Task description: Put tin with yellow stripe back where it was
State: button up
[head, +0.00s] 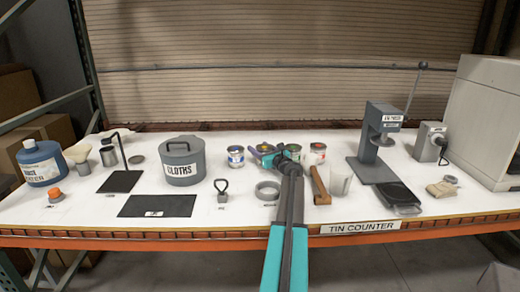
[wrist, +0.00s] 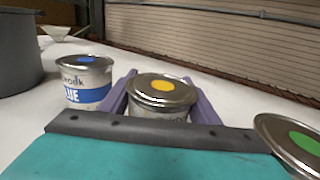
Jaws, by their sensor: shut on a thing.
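The tin with the yellow mark (wrist: 160,92) is upright between the purple fingers of my gripper (wrist: 163,103) in the wrist view, and the gripper is shut on it. A yellow dot shows on its lid; the fingers and a dark bar hide its lower part. In the head view my gripper (head: 265,155) is at the row of tins, and it mostly hides the tin. The blue tin (head: 235,157) stands just left of it, also in the wrist view (wrist: 85,82). The green tin (head: 293,152) is close on the right. I cannot tell whether the held tin touches the counter.
The red-marked tin (head: 317,154) stands right of the green one. A grey cloths pot (head: 182,162) is left of the blue tin.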

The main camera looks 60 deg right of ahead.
jog(key=o, duration=1.4)
jog(key=shift+c, duration=0.2)
jog(key=shift+r, duration=0.1)
jog(key=shift+b+v, duration=0.55)
jog(key=shift+v, duration=2.85)
jog(key=shift+s+a, duration=0.2)
jog(key=shift+s, duration=0.1)
jog(key=shift+r, duration=0.1)
